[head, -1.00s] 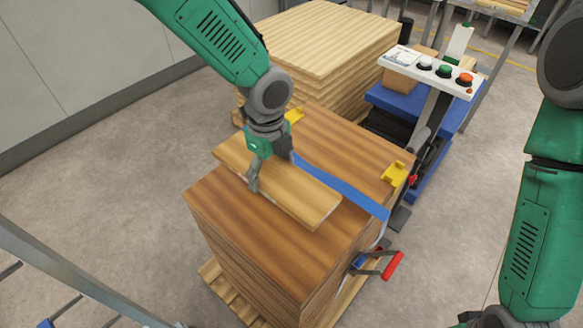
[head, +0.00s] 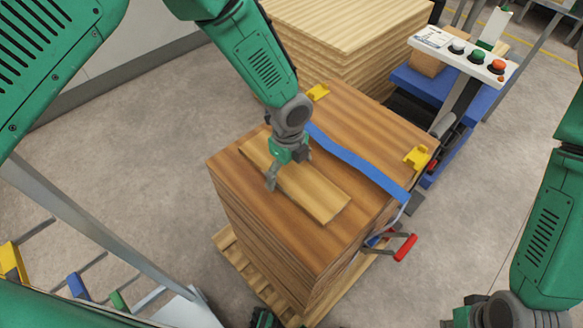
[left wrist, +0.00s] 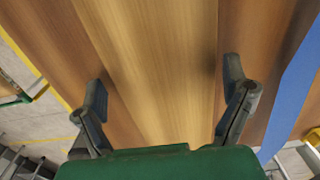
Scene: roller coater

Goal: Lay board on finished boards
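A light brown board (head: 315,190) lies flat on top of the stack of darker finished boards (head: 300,245), on the near side of a blue strap. Its long edges run roughly parallel to the strap. My left gripper (head: 284,174) is over the board's middle with its fingers spread. In the left wrist view the open fingers (left wrist: 165,88) stand on either side of the board (left wrist: 165,60), with small gaps at both edges. My right gripper (head: 460,318) is partly in view at the bottom right edge; its fingers are cut off.
The blue strap (head: 350,160) crosses the stack, with yellow corner guards (head: 417,157) at the edge. A red-handled ratchet (head: 405,248) sticks out at the right side. A pale board stack (head: 345,40) and a button panel (head: 465,55) stand behind. A pallet (head: 250,270) lies underneath.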

